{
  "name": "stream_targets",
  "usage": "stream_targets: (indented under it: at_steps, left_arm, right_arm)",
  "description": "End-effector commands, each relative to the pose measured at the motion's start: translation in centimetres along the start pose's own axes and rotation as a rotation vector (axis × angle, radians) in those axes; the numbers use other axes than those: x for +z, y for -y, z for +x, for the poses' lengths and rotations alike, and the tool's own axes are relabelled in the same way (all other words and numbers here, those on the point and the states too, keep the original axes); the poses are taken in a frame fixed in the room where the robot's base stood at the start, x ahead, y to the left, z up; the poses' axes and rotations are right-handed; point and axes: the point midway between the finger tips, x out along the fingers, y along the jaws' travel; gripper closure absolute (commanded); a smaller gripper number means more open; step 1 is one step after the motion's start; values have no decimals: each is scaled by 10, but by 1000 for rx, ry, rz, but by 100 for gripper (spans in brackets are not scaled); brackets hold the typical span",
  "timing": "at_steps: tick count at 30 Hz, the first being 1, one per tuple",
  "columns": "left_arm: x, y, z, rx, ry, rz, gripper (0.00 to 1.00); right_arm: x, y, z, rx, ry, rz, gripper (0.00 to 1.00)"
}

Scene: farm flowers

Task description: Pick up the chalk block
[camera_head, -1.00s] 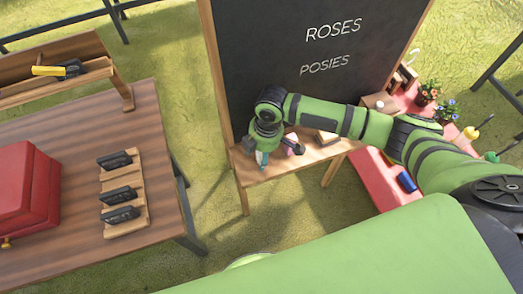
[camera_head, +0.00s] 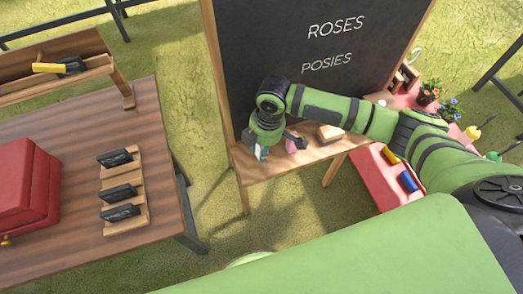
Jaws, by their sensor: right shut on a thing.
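My right gripper (camera_head: 278,149) is low over the ledge (camera_head: 249,172) of the blackboard easel, shut on a chalk block. A small pale blue piece (camera_head: 264,155) shows at its left finger. A small pink piece (camera_head: 292,146) shows by its right finger. The wrist and fingers hide most of both pieces, so I cannot tell which one is in the grip or whether it is clear of the ledge. My left gripper is not in view.
The blackboard (camera_head: 300,55) rises close behind my gripper. A brown table (camera_head: 85,120) with a red box (camera_head: 22,185) stands left. A red bench (camera_head: 378,180) with flower pots stands right.

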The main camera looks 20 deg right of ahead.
Motion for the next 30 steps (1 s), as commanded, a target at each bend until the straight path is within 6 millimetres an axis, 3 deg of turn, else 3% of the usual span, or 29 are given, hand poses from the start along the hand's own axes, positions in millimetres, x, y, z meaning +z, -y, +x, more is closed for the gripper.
stream_targets:
  at_steps: [2,12,18,30]
  left_arm:
    - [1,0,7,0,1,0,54]
    - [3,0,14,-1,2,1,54]
    - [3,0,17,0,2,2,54]
    - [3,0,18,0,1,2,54]
  right_arm:
    - [-3,-2,-16,7,-5,-3,100]
    - [23,61,-60,3,-1,-2,100]
    - [34,90,-81,2,0,0,100]
    - [39,105,-93,1,-1,1,100]
